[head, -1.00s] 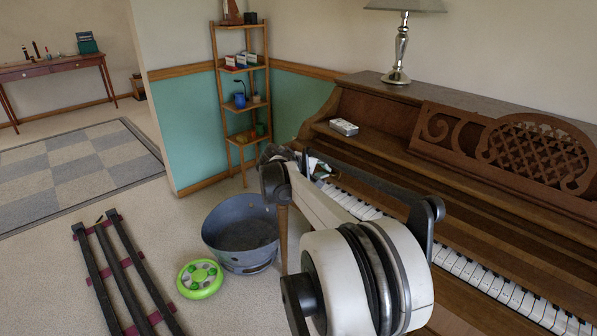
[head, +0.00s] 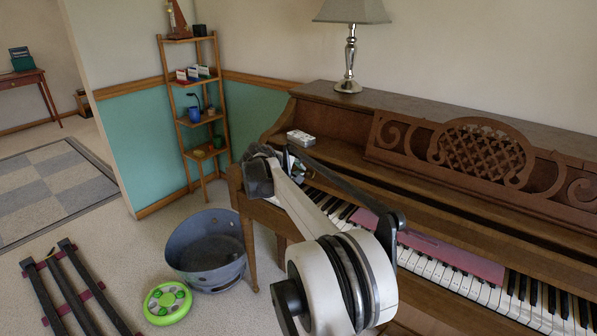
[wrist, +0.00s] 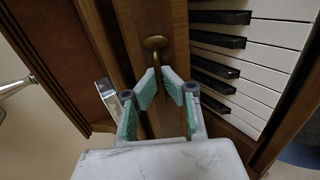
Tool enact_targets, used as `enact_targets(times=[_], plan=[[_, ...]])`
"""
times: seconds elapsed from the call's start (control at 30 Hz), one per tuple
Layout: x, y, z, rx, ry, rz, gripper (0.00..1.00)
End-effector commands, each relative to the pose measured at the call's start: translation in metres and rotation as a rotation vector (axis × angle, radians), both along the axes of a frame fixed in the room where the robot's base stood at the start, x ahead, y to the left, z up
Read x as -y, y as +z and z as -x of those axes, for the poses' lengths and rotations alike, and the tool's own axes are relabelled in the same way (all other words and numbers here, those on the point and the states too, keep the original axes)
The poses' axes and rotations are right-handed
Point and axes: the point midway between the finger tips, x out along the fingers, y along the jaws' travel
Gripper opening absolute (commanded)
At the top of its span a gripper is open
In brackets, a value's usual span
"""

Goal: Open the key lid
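The piano keys (head: 530,300) show along the front of the piano, with white fronts and black keys visible. The brown key lid (head: 490,238) appears as a wooden strip behind them, set back. In the wrist view a brass knob (wrist: 155,43) stands on a wooden strip (wrist: 168,15) beside the keys. My gripper (wrist: 160,82) is just below the knob, its green-padded fingers either side of a narrow gap in line with it. The fingers look apart; whether they touch the knob's stem is unclear.
A red strip (head: 445,255) lies over part of the keys. A small box (head: 300,138) and a lamp (head: 350,60) stand on the piano. A metal tub (head: 207,250), a green toy (head: 167,303) and a shelf (head: 195,110) are left of it.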

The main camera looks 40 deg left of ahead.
Motion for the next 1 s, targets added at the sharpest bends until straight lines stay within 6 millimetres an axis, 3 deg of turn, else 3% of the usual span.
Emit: enact_targets(times=[0.07,0.2,0.27,0.67,1.0], plan=[[-0.001,0.002,0.001,0.002,0.002,0.001,0.0],[-0.001,0.002,0.001,0.001,0.001,0.0,0.2],[-0.001,0.002,0.001,0.001,0.001,0.0,0.25],[0.0,0.006,0.008,0.001,0.001,-0.001,0.25],[0.004,0.035,0.054,0.001,0.004,0.0,0.25]])
